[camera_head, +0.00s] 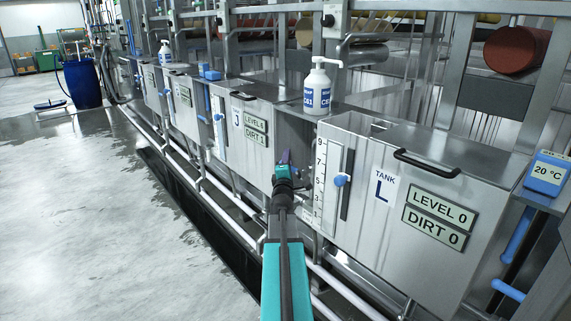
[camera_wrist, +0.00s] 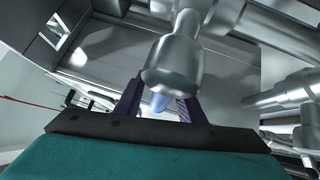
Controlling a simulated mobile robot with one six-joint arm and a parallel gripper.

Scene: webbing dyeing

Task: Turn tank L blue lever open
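Tank L (camera_head: 420,215) is a steel box at the right of the head view, with a black handle and a "TANK L" label. My gripper (camera_head: 285,158) is in front of the gap between tank L and tank J. In the wrist view my gripper (camera_wrist: 158,106) has two dark fingers standing apart. A metal valve-like cylinder (camera_wrist: 173,58) comes down before them, and its pale blue tip (camera_wrist: 158,102) shows between the fingers. I cannot tell whether the fingers touch it, or whether this blue part is the lever. My gripper and arm hide that spot in the head view.
A blue gauge slider (camera_head: 340,180) is on tank L's front. Blue vertical handles (camera_head: 517,236) stand at its right. Tank J (camera_head: 245,140) is left of my gripper, a white pump bottle (camera_head: 317,88) above. Steel pipes (camera_head: 345,285) run low along the tanks.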

